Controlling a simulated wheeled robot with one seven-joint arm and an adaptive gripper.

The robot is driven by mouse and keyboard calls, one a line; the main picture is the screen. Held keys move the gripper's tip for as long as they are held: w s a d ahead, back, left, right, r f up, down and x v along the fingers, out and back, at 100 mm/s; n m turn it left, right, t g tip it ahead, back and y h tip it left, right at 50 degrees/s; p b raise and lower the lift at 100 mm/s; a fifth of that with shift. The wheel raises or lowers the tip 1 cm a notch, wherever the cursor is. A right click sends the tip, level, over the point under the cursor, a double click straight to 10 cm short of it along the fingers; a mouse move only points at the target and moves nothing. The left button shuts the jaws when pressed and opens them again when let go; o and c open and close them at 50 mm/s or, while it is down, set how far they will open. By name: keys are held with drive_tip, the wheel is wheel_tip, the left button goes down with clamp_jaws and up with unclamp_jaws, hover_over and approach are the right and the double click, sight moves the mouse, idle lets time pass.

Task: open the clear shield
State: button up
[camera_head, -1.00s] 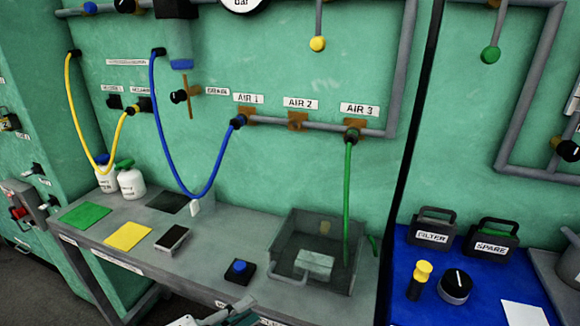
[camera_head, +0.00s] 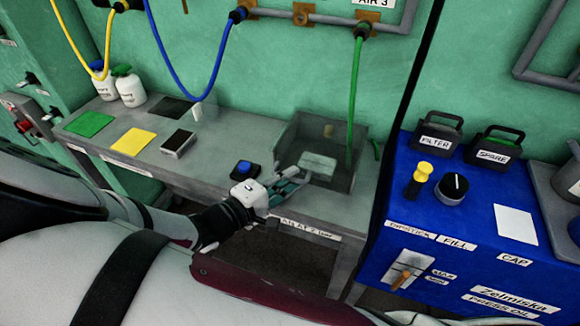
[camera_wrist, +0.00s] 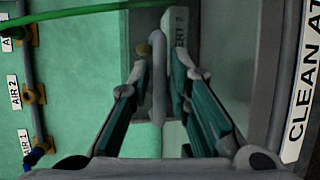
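The clear shield (camera_head: 338,183) is a see-through box at the right end of the grey bench, and it looks closed. A pale block (camera_head: 318,166) shows through it. My gripper (camera_head: 294,181) is at the shield's front left. In the wrist view my gripper (camera_wrist: 160,85) is open, with one finger on each side of a grey bar handle (camera_wrist: 158,60). A gap shows between handle and fingers. In the head view my gripper hides the handle.
A blue button box (camera_head: 244,170) sits just left of my gripper. A green hose (camera_head: 354,90) hangs down at the shield. A blue cabinet (camera_head: 450,215) stands to the right. The yellow mat (camera_head: 132,141) and green mat (camera_head: 88,124) lie further left.

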drive_tip(key=shift+w+d+f, duration=0.1)
drive_tip(key=shift+w+d, duration=0.15)
drive_tip(key=shift+c, duration=0.5)
clamp_jaws()
